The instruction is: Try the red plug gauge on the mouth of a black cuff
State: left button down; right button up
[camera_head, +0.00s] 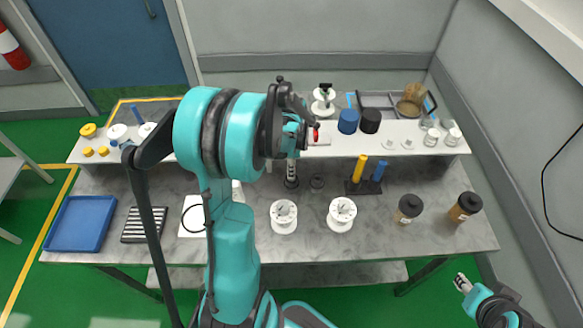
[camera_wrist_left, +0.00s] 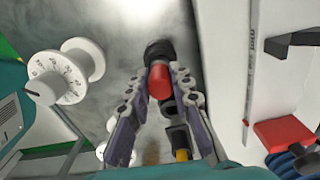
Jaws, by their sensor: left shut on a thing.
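In the left wrist view, my left gripper (camera_wrist_left: 163,72) is shut on the red plug gauge (camera_wrist_left: 160,84), whose rounded red end shows between the fingers. A dark round piece (camera_wrist_left: 158,50), possibly a black cuff, lies just beyond the red end; I cannot tell whether they touch.
A black stand (camera_head: 362,187) holds yellow and blue handles. A raised white shelf (camera_head: 290,150) runs along the back, carrying blue and black cylinders (camera_head: 370,120). A blue tray (camera_head: 78,224) is at left.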

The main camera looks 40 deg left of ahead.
pick_arm(q)
jog(key=shift+f+b, duration=0.85)
jog(key=shift+f, duration=0.1)
dwell(2.0)
jog(key=shift+r, duration=0.2)
dwell(0.8)
jog(key=shift+r+p, duration=2.55)
jog(key=shift+r, duration=0.8)
